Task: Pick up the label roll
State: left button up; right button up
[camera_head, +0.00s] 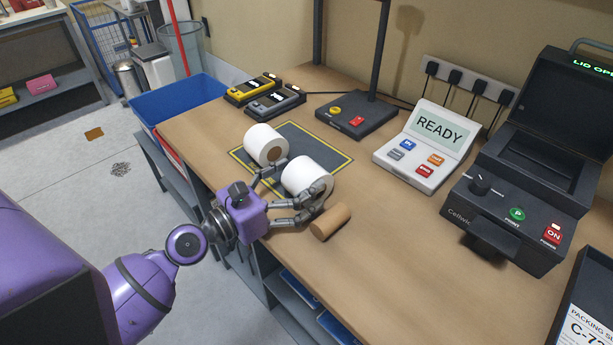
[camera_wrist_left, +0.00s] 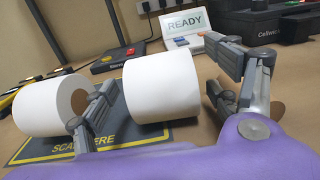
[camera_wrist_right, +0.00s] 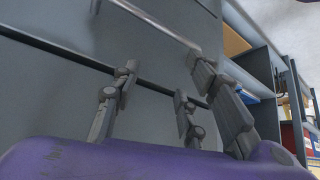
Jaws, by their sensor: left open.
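Two white label rolls with brown cores lie on the wooden bench. The nearer roll (camera_head: 304,174) is between the spread fingers of my left gripper (camera_head: 301,184); whether they touch it I cannot tell. In the left wrist view this roll (camera_wrist_left: 160,86) stands between the open fingers (camera_wrist_left: 163,92). The other roll (camera_head: 264,143) lies just beyond, on the dark mat, outside the fingers; it also shows in the left wrist view (camera_wrist_left: 38,106). My right gripper (camera_wrist_right: 165,78) shows only in its own wrist view, with its fingers apart and nothing between them.
A brown cardboard tube (camera_head: 331,222) lies beside the left fingers. The yellow-edged mat (camera_head: 337,157) is under the rolls. Scanners (camera_head: 273,103), a READY panel (camera_head: 425,148) and a black printer (camera_head: 510,220) stand behind and right. A grey panel (camera_wrist_right: 60,90) faces my right gripper.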

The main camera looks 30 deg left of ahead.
pick_arm(q)
jog(key=shift+p+x, duration=0.3)
jog(key=shift+x, duration=1.2)
jog(key=shift+r, duration=0.1)
jog(key=c, duration=1.5)
